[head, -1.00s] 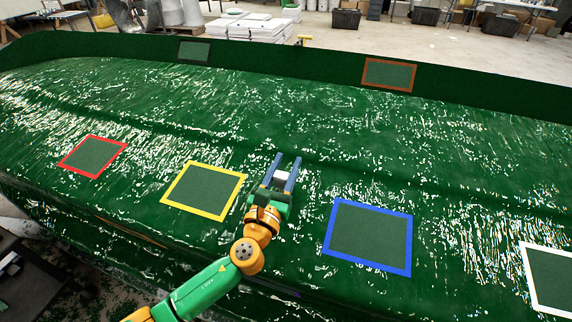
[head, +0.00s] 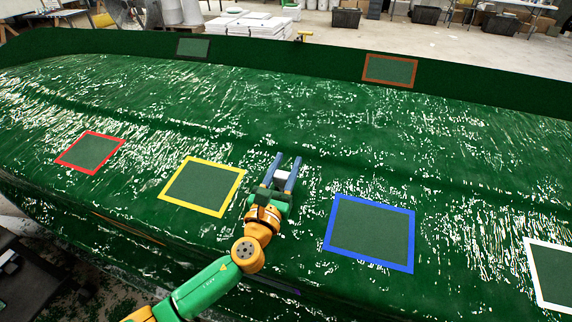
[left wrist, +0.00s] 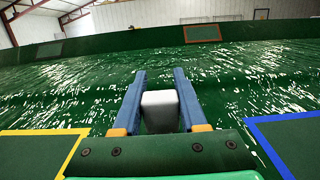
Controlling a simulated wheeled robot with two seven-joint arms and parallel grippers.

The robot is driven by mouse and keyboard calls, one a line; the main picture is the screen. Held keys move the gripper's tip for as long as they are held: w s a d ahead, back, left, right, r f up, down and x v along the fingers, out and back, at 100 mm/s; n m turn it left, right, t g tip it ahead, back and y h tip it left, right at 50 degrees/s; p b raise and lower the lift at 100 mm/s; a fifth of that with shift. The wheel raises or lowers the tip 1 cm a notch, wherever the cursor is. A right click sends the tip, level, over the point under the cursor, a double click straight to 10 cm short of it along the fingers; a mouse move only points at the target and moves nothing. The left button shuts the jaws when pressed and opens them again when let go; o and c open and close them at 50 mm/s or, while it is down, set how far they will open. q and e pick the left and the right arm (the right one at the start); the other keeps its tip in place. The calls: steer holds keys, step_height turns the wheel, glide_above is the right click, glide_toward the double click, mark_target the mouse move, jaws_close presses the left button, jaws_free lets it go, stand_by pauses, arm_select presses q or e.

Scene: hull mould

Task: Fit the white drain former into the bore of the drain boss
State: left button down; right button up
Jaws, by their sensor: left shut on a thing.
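The white drain former (head: 282,176) is a small white block between the blue fingers of my left gripper (head: 287,159). In the left wrist view it shows as a pale block with rounded edges (left wrist: 160,111), and the left gripper (left wrist: 160,72) is shut on it. The fingers reach past the block on both sides. The gripper hangs over the green mould, between the yellow-framed and blue-framed patches. I cannot make out the drain boss or its bore in either view. My right gripper is not in view.
The glossy green hull mould (head: 300,125) fills most of the view. It bears flat patches framed yellow (head: 202,187), blue (head: 369,234), red (head: 90,152), white (head: 552,275) and brown (head: 390,71). A yellow item (head: 303,37) stands at the far edge. The surface ahead of the gripper looks clear.

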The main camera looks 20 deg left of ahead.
mark_target(281, 184)
arm_select(q)
steer(key=shift+w+f+b, duration=0.1)
steer(key=shift+f+b, duration=0.55)
steer(key=shift+f, duration=0.15)
steer(key=shift+c, duration=1.8)
jaws_free()
steer(key=s, duration=0.4)
steer(key=s+f+b, duration=0.1)
steer(key=s, duration=0.1)
steer(key=shift+s+a, duration=0.1)
steer(key=shift+s, duration=0.5)
steer(key=shift+w, duration=0.1)
